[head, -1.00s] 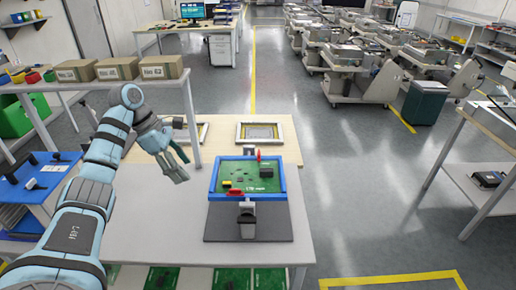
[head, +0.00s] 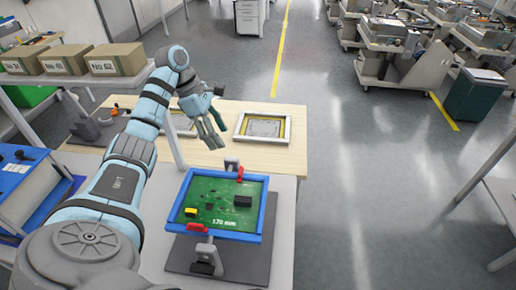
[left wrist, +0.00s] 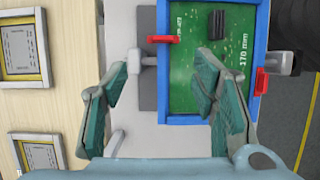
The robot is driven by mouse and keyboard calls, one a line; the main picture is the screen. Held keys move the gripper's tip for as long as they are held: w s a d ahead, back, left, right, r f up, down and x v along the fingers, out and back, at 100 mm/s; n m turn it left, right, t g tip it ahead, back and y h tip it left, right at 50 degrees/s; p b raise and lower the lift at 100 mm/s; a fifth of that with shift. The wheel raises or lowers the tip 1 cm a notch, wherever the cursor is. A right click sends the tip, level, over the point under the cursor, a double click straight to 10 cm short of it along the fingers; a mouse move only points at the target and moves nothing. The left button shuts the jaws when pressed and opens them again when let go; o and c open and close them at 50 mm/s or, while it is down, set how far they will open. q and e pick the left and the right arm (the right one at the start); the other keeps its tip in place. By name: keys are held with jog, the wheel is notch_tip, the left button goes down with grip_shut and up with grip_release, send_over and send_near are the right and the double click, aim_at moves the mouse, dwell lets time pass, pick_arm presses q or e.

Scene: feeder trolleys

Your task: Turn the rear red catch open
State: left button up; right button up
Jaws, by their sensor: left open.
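A green circuit board (head: 222,205) marked 170 mm lies in a blue frame (head: 262,210) on a grey base. The rear red catch (head: 240,174) stands at the frame's far edge and lies across the rim. In the left wrist view this catch (left wrist: 163,39) shows between and beyond my fingertips. The front red catch (head: 197,228) lies along the near rim; it also shows at right in the left wrist view (left wrist: 261,81). My left gripper (head: 212,135) is open and empty, behind and above the frame's rear edge, apart from the catch. My right gripper is out of view.
Two yellow-edged framed panels (head: 263,128) lie on the wooden bench behind. A shelf with cardboard boxes (head: 115,60) stands at left, its post near my left arm. A blue tray (head: 18,165) is at far left.

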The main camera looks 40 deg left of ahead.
pick_arm(q)
jog(key=b, duration=0.7)
send_near(240, 170)
jog(key=f, duration=0.2)
jog(key=b+x, duration=0.1)
jog(key=x, duration=0.1)
jog(key=b+x, duration=0.1)
jog(key=x, duration=0.1)
jog(key=b+x, duration=0.2)
jog(key=shift+w+d, duration=0.25)
jog(key=shift+w, duration=0.15)
jog(key=shift+d+f, duration=0.2)
jog(key=shift+f, duration=0.1)
jog(key=shift+s+b, duration=0.15)
jog(key=shift+b, duration=0.15)
jog(key=shift+s+r, duration=0.1)
jog(key=shift+s, duration=0.05)
jog(key=shift+c, duration=0.5)
jog(key=c, duration=1.1)
jog(key=shift+o, duration=0.2)
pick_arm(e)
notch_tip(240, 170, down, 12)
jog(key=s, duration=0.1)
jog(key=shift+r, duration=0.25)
